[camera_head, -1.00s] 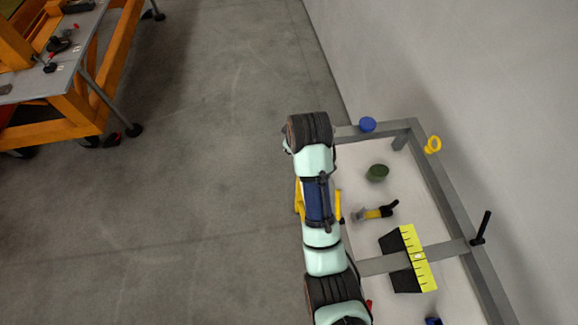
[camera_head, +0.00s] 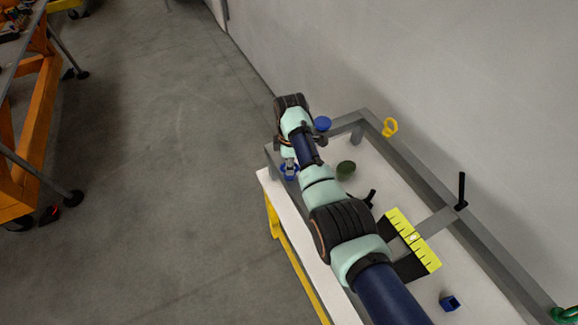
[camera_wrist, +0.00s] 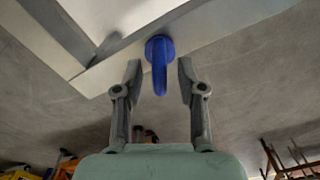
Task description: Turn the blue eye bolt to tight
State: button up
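The blue eye bolt (camera_wrist: 160,62) shows in the wrist view, fixed to a grey frame bar, its ring seen nearly edge-on. My gripper (camera_wrist: 158,78) is open, with one finger on each side of the ring and visible gaps to both. I cannot tell from these views how far the bolt is screwed in.
The grey frame (camera_head: 440,180) runs around a white table. An orange workbench (camera_head: 30,150) stands left.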

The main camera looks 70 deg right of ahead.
jog(key=shift+f, duration=0.55)
grip_shut()
jog(key=shift+r+m, duration=0.1)
jog(key=shift+m, duration=0.3)
jog(key=shift+m+p, duration=0.7)
jog(key=shift+m, duration=0.3)
jog(key=m+p, duration=0.1)
jog(key=m, duration=0.2)
jog(key=shift+m, duration=0.3)
jog(key=m, duration=0.6)
jog(key=shift+p, duration=0.35)
jog(key=shift+m, duration=0.3)
